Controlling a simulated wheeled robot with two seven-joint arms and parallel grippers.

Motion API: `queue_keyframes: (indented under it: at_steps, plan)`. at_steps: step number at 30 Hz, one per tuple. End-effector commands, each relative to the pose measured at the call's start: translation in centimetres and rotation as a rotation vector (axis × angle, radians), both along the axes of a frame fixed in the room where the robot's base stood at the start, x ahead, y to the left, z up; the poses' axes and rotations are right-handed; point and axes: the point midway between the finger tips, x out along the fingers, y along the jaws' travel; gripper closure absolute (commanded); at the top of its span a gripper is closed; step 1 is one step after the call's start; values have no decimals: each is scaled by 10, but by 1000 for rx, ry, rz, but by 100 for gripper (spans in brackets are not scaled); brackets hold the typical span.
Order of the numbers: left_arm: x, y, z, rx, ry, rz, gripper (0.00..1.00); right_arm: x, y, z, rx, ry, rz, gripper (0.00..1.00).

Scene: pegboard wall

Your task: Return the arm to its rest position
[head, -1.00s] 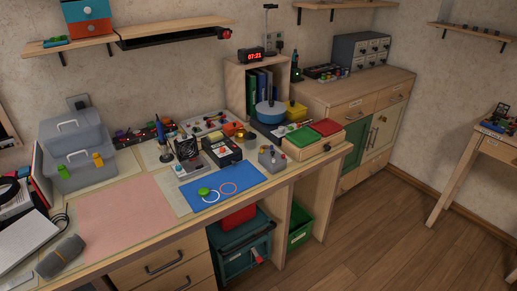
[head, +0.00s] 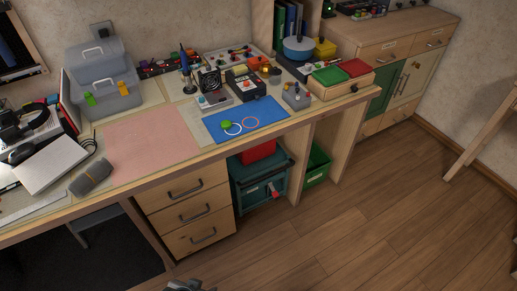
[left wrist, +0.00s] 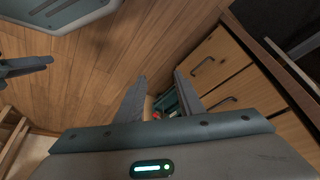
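My left gripper (left wrist: 160,76) shows in the left wrist view with its two fingers apart and nothing between them. Past the gap I see the floor, the teal toolbox and the drawer fronts. In the head view a small grey part of a gripper (head: 186,286) shows at the bottom edge, low in front of the desk; which one it is, I cannot tell for certain. A dark grey piece that looks like part of my other gripper (left wrist: 25,67) enters at the left edge of the wrist view; its opening cannot be read.
The wooden desk (head: 160,183) holds a pink mat (head: 150,137), a blue mat (head: 245,119) and tools. Drawers (head: 190,215), the teal toolbox (head: 262,185) and a green bin (head: 317,165) stand below. The wooden floor (head: 380,220) in front is clear.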

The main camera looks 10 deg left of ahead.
Motion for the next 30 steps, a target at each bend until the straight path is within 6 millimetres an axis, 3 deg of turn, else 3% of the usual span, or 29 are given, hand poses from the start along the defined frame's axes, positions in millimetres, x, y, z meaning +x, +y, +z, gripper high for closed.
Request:
queue_keyframes:
  at_steps: [1,6,15,21,30]
  plan:
    - [2,-3,-21,-4,-6,-3,65,0,0,0,0,0,0,69]
    - [6,-13,-83,-24,-54,-12,65,0,0,0,0,0,0,69]
    - [-10,-25,-170,-55,-138,-30,65,0,0,0,0,0,0,69]
    - [-22,-28,-195,-67,-173,-36,65,0,0,0,0,0,0,69]
    - [-25,-29,-199,-71,-183,-37,65,0,0,0,0,0,0,69]
